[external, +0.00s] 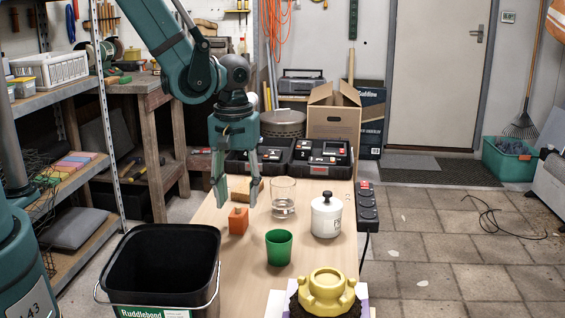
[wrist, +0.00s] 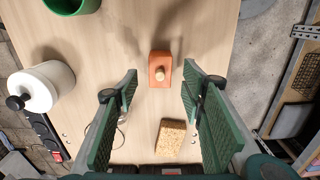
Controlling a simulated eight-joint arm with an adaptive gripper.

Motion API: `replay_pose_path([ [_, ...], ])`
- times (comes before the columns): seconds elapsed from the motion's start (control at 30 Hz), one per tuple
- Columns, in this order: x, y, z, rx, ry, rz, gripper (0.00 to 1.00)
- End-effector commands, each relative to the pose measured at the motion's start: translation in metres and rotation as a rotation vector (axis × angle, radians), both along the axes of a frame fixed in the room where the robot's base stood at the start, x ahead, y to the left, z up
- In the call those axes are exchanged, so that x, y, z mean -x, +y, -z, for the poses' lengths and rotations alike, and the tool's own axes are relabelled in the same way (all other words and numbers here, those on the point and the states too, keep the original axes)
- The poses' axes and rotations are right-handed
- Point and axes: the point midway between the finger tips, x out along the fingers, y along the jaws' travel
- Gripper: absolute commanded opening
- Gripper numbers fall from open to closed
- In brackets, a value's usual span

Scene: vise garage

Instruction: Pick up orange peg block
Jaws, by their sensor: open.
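The orange peg block (external: 238,221) stands on the wooden table, near its left edge in the external view. It is a small orange block with a pale round peg on top. In the wrist view the orange peg block (wrist: 160,70) lies between the lines of the two fingers, just beyond their tips. My gripper (external: 234,197) is open and empty, pointing down above the block in the external view. Neither finger is seen touching the block.
A tan sponge-like block (wrist: 172,138) lies close by. A clear glass (external: 283,198), green cup (external: 279,248) and white lidded jar (external: 326,216) stand to the right in the external view. A black bucket (external: 160,235) is at the front left, a yellow part (external: 326,290) at the front.

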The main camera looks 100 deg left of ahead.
Motion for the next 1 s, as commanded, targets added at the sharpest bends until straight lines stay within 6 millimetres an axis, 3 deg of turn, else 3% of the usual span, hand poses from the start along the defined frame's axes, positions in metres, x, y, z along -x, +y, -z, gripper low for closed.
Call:
replay_pose_path([
  [0.17, 0.000, 0.000, 0.005, 0.000, 0.000, 0.000, 0.40],
  [0.6, 0.000, 0.002, 0.048, 0.000, 0.000, 0.000, 0.40],
  [1.0, 0.000, 0.001, 0.052, 0.000, 0.000, 0.000, 0.40],
])
